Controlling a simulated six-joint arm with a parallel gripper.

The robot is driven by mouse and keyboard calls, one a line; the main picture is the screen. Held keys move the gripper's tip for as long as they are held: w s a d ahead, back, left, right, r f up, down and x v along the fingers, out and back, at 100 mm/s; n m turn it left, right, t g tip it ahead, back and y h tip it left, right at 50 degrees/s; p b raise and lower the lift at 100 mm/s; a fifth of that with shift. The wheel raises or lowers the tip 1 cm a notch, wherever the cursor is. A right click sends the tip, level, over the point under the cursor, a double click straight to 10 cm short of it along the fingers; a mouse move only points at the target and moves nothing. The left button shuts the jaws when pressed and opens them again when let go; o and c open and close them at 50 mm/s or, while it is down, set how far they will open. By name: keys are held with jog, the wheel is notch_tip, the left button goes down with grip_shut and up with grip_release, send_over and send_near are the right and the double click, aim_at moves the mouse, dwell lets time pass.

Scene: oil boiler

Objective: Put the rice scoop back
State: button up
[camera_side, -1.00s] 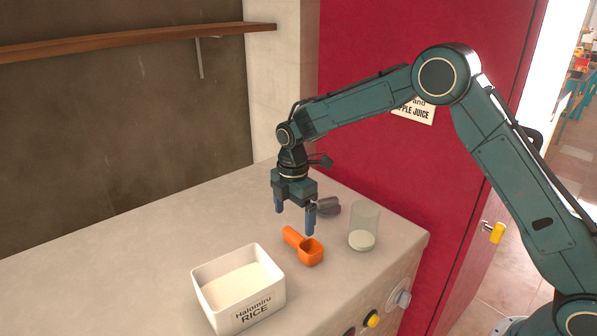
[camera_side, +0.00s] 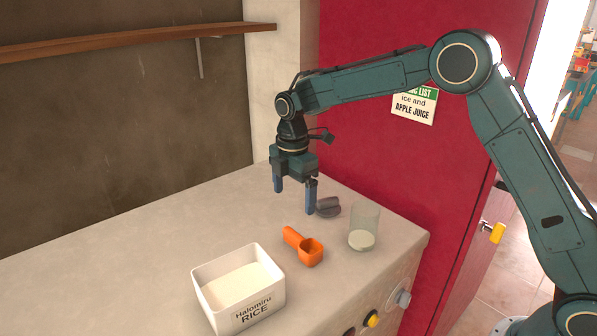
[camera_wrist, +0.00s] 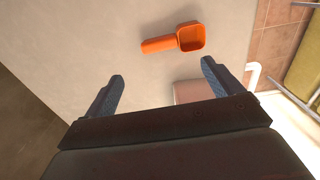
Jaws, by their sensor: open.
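The orange rice scoop (camera_side: 304,246) lies on the pale counter, its cup toward the right and its handle toward the back left. It also shows in the wrist view (camera_wrist: 174,39), near the top, beyond the fingertips. The white rice box (camera_side: 240,290), labelled Halomiru RICE, stands on the counter to the left and front of the scoop, with rice inside. My gripper (camera_side: 295,200) is open and empty. It points down above the counter, behind the scoop and apart from it. In the wrist view its two blue fingers (camera_wrist: 160,88) are wide apart with nothing between them.
A clear glass (camera_side: 363,228) with pale contents stands right of the scoop, near the counter's right edge. A dark grey object (camera_side: 328,207) lies behind the scoop, close to my right finger in the picture. The counter's left part (camera_side: 110,260) is clear. Knobs (camera_side: 372,319) line the front.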

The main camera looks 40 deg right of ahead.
jog(key=s+d+r+m+t, duration=0.4)
jog(key=s+r+m, duration=0.5)
jog(key=s+r, duration=0.6)
jog(key=s+d+f+m, duration=0.1)
jog(key=s+m, duration=0.3)
jog(key=s, duration=0.6)
jog(key=s+d+f+m+t, duration=0.1)
jog(key=s+m, duration=0.4)
jog(key=s, duration=0.5)
jog(key=shift+d+t, duration=0.3)
jog(key=shift+d, duration=0.6)
